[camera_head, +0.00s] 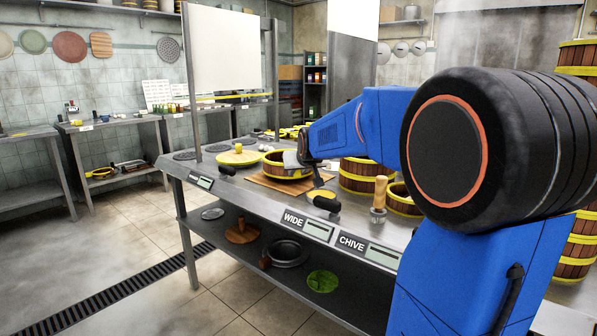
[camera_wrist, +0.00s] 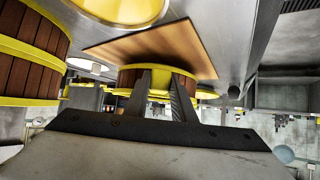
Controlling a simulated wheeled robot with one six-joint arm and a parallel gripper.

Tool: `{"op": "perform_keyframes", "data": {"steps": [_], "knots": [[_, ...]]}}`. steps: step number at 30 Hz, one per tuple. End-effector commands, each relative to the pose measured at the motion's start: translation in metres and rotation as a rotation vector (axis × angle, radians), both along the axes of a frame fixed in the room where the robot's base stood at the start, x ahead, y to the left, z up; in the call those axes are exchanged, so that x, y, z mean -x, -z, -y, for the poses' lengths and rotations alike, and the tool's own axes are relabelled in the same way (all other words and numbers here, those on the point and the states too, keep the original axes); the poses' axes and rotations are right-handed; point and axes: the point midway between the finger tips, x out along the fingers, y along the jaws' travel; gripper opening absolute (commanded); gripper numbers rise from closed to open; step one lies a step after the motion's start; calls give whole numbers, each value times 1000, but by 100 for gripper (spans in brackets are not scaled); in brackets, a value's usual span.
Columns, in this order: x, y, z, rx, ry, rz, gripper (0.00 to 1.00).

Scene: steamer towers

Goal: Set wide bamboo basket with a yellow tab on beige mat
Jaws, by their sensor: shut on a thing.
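A wide wooden basket with yellow bands (camera_head: 283,171) is over the tan-brown mat (camera_head: 257,184) on the steel counter. My gripper (camera_head: 298,160) is at the basket's right side. In the wrist view my gripper's two fingers (camera_wrist: 161,98) are shut on the near side of the basket (camera_wrist: 207,93), with yellow between them.
Banded baskets (camera_head: 358,177) stand right of the mat. A yellow lid (camera_head: 239,157) lies to its left.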

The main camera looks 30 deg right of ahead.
Motion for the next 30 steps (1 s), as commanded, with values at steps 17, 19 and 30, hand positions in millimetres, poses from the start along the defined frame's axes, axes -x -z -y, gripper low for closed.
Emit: {"op": "perform_keyframes", "data": {"steps": [17, 19, 30], "knots": [[0, 5, 0, 0, 0, 0, 0], [0, 5, 0, 0, 0, 0, 0], [0, 10, 0, 0, 0, 0, 0]]}}
